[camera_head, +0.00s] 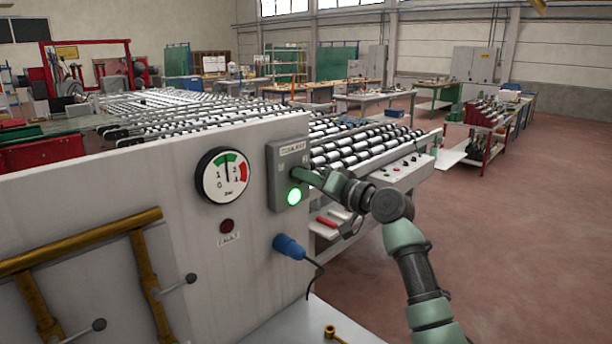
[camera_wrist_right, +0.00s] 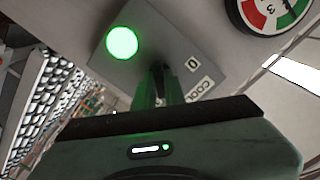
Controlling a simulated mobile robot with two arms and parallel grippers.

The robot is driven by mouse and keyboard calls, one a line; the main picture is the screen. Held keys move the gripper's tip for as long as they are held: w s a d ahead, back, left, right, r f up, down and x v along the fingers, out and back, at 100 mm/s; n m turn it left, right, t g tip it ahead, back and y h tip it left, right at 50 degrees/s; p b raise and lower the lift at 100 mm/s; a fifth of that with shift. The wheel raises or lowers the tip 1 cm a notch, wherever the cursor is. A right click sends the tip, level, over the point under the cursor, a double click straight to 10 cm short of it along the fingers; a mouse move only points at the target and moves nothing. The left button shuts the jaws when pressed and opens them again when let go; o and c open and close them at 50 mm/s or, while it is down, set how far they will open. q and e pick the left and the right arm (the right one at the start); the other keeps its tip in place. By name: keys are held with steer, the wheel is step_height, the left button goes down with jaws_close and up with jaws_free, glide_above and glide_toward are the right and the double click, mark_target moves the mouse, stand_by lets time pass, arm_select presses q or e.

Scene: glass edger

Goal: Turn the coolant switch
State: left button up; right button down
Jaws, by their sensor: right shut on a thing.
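The coolant switch box (camera_head: 284,160) is a grey panel with a label on top, fixed to the white machine front. A green lamp (camera_head: 294,196) glows in its lower part. My right gripper (camera_head: 299,174) reaches in from the right and is shut on the switch knob in front of the box. The fingers hide most of the knob, so its exact angle cannot be told. In the right wrist view the box (camera_wrist_right: 135,72) appears turned, with the lit lamp (camera_wrist_right: 122,42) and a "0" mark (camera_wrist_right: 193,65) beside the fingers (camera_wrist_right: 166,88). My left gripper is out of view.
A pressure gauge (camera_head: 224,175) sits left of the box, above a dark fault lamp (camera_head: 227,226). A blue plug (camera_head: 289,246) with a cable sticks out below. Brass pipes (camera_head: 85,243) with levers run at the lower left. Roller conveyors (camera_head: 365,143) stand behind; open floor lies to the right.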

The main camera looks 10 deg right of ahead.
stand_by(0.5)
steer(key=c, duration=1.5)
jaws_free()
steer(key=b+v, duration=0.3)
steer(key=v, duration=0.4)
steer(key=shift+s+d+f, duration=0.1)
steer(key=shift+s+d, duration=0.1)
steer(key=shift+s, duration=0.1)
